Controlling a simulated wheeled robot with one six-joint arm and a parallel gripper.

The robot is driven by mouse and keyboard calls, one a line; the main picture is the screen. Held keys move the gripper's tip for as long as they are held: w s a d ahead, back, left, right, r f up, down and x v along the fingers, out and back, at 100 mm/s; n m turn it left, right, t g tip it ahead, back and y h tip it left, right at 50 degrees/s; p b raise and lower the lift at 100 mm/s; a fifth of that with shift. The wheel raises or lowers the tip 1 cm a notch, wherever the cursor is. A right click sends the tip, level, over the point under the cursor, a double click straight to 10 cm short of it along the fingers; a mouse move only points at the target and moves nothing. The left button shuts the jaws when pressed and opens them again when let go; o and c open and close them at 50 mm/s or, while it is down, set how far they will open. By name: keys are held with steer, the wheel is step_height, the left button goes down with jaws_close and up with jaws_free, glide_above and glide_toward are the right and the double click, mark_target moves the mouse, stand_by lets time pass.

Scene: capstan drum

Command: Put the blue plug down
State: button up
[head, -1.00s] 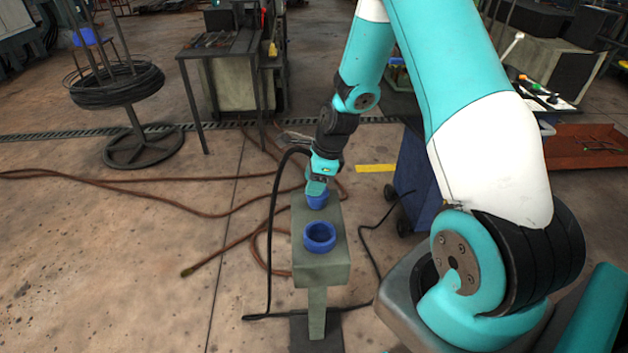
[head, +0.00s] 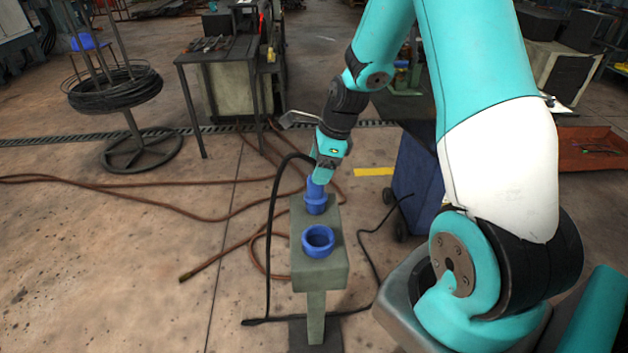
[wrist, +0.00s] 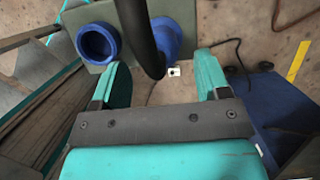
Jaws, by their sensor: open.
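The blue plug (head: 316,197) stands upright on the far part of the grey-green stand top (head: 322,268). Behind the black hose, the plug (wrist: 168,35) shows in the wrist view. A round blue socket (head: 318,241), open at the top, is on the near part of the stand; it also shows at the upper left of the wrist view (wrist: 97,43). My gripper (head: 321,175) is at the plug's upper end, with its fingers spread. In the wrist view my gripper (wrist: 162,72) has nothing clasped, and the plug lies just beyond its fingertips. The hose hides part of the plug.
The black hose (head: 271,230) arches from the floor up to the plug. Brown hoses (head: 220,213) lie on the floor at left. A wire coil stand (head: 118,90) and a dark table (head: 218,52) stand behind. A blue cabinet (head: 416,185) stands right of the stand.

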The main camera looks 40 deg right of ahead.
steer(key=w+v, duration=0.1)
steer(key=v, duration=0.4)
steer(key=s+a+r+n+y, duration=0.1)
steer(key=s+a+r+n, duration=0.35)
steer(key=a+n, duration=0.35)
steer(key=s+a+r+n, duration=0.4)
steer(key=a+r+n, duration=0.2)
steer(key=a+n, duration=0.25)
steer(key=s+a+r+n+g, duration=0.1)
steer(key=s+a+r+n, duration=0.1)
steer(key=s+a+n, duration=0.2)
steer(key=s+a+r+n+g, duration=0.1)
steer(key=s+a+n, duration=0.3)
steer(key=s+n, duration=0.5)
steer(key=shift+a+r+n, duration=0.15)
steer(key=shift+r+n, duration=0.25)
steer(key=shift+n, duration=0.85)
